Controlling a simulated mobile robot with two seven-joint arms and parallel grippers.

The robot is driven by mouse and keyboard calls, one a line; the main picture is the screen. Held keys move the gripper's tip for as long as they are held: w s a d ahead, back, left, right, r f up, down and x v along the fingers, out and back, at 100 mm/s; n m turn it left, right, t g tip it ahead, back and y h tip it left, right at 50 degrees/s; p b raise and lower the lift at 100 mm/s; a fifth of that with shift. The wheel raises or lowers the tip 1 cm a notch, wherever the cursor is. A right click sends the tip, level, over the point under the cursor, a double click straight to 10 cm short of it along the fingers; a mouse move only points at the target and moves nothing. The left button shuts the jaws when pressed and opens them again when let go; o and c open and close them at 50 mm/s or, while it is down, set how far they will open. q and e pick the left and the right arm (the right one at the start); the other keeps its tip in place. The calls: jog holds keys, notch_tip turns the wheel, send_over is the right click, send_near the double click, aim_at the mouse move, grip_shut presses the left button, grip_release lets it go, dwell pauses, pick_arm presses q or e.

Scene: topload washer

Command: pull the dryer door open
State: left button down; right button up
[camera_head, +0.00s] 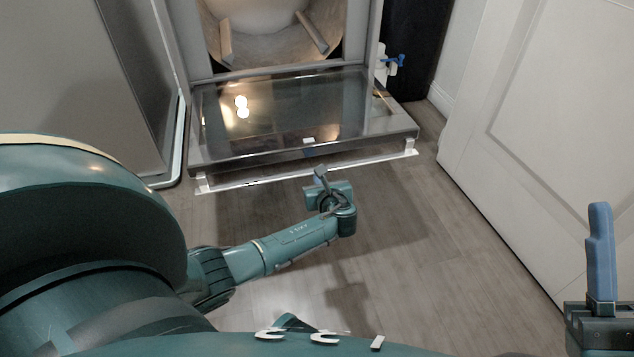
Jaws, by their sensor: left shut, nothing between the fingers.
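The dryer door (290,108) is swung down and lies open, roughly flat, in front of the dryer. It has a dark glass panel, and a pale handle bar (250,181) runs along its near edge. Above it the dryer's drum opening (275,45) is exposed, with paddles inside. My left gripper (320,174) is shut and empty, close to the near edge of the door by the handle bar; I cannot tell whether it touches. My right gripper (600,250) shows only partly at the lower right, with one blue finger visible, far from the door.
A grey appliance (85,70) stands to the left of the dryer. A white panelled door (560,110) stands on the right. A blue-handled valve (395,60) is on the dryer's right side. The wood floor (420,260) is clear between my arms.

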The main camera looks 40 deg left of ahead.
pick_arm(q)
notch_tip(320, 180, up, 15)
jog(key=g+h+p, duration=0.1)
jog(key=p, duration=1.9)
jog(key=shift+w+a+f+g+h, duration=0.2)
jog(key=shift+w+a+g+h, duration=0.1)
jog(key=shift+a, duration=0.05)
pick_arm(e)
notch_tip(320, 180, down, 8)
jog(key=s+d+m+g+h, duration=0.1)
jog(key=m+g+h, duration=0.5)
jog(key=h, duration=0.6)
jog(key=d+m, duration=0.1)
jog(key=m, duration=0.1)
jog(key=shift+s+d+m, duration=0.15)
jog(key=shift+d+m, duration=0.1)
jog(key=shift+m, duration=0.15)
jog(key=shift+r, duration=0.1)
